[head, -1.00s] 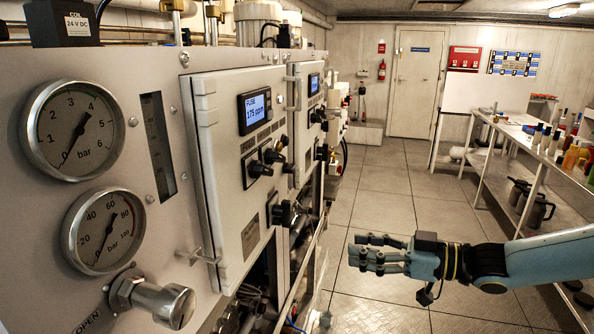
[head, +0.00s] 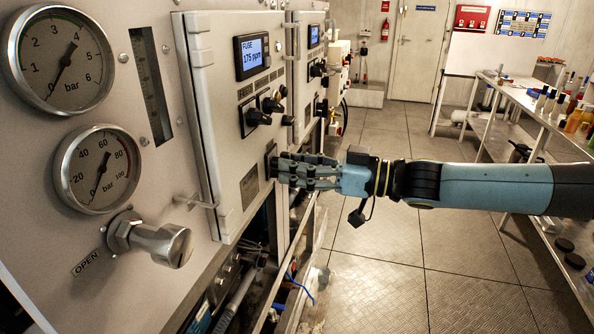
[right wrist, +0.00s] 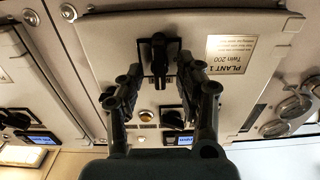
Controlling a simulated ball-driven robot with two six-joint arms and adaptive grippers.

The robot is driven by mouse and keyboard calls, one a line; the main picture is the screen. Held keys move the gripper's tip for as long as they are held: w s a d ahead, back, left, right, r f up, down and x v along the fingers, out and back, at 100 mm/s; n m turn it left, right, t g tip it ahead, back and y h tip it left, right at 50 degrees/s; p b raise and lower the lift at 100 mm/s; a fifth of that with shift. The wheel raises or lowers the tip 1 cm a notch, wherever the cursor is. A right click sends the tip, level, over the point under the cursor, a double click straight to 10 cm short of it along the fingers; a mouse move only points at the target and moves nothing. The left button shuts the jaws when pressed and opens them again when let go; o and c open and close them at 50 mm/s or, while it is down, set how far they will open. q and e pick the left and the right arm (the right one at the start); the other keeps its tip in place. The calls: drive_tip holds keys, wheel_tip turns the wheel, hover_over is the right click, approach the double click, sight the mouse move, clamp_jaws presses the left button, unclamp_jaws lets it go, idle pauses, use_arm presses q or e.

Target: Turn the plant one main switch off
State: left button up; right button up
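The plant one main switch is a black rotary handle (right wrist: 159,58) low on the cabinet door, beside the upside-down PLANT 1 plate (right wrist: 231,54) in the right wrist view. Its handle looks in line with the fingers there. In the head view the switch (head: 271,155) is partly hidden behind my fingers, just right of the plate (head: 249,187). My right gripper (head: 284,170) reaches the door from the right. In the right wrist view its fingers (right wrist: 160,76) are apart, one on each side of the handle, with gaps visible. Contact cannot be told. My left gripper is out of view.
Above the switch on the door are black knobs (head: 258,117) and a lit display (head: 252,55). A second cabinet door (head: 308,70) stands beyond. A bench (head: 518,95) runs along the right; the floor between is clear.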

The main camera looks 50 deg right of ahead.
drive_tip(key=shift+c, duration=0.2)
clamp_jaws()
drive_tip(key=shift+n, duration=0.3)
drive_tip(key=shift+n+p, duration=2.65)
drive_tip(key=shift+n, duration=6.05)
drive_tip(key=shift+o, duration=0.2)
unclamp_jaws()
